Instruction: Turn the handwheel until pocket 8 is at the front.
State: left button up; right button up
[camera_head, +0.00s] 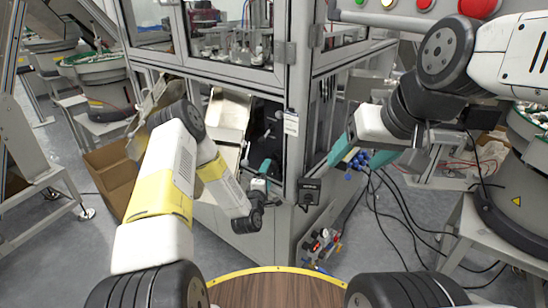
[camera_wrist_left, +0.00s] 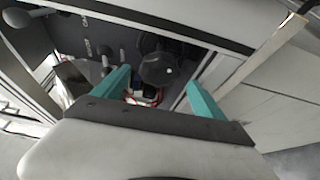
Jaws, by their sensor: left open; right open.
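My left gripper (camera_head: 258,165) is at the dark opening in the machine's lower front, its teal fingers open. In the left wrist view the two spread fingers (camera_wrist_left: 157,82) point into the opening. A dark round disc or knob (camera_wrist_left: 160,69), possibly part of the handwheel, shows between and beyond the fingertips. I cannot tell whether a finger touches it; nothing is seen gripped. No pocket numbers are readable, and I cannot tell which pocket is at the front. My right gripper (camera_head: 350,160) is open and empty, right of the machine's corner post.
A grey ball-ended lever (camera_wrist_left: 105,60) stands beside the disc. The cabinet's corner post (camera_head: 291,150) separates the grippers. An open cardboard box (camera_head: 112,172) is at left. Cables (camera_head: 395,205) lie on the floor at right. A round wooden top (camera_head: 275,290) is at bottom centre.

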aim_at(273, 164)
pick_arm(q)
jog(key=shift+d+m, duration=0.2)
jog(key=shift+m, duration=0.1)
jog(key=shift+w+d+h, duration=0.1)
jog(key=shift+w+h, duration=0.05)
jog(key=shift+h, duration=0.15)
jog(key=x, duration=0.7)
jog(key=shift+w, duration=0.1)
jog(key=shift+c, duration=0.2)
jog(key=c, duration=1.3)
jog(key=shift+c, duration=0.2)
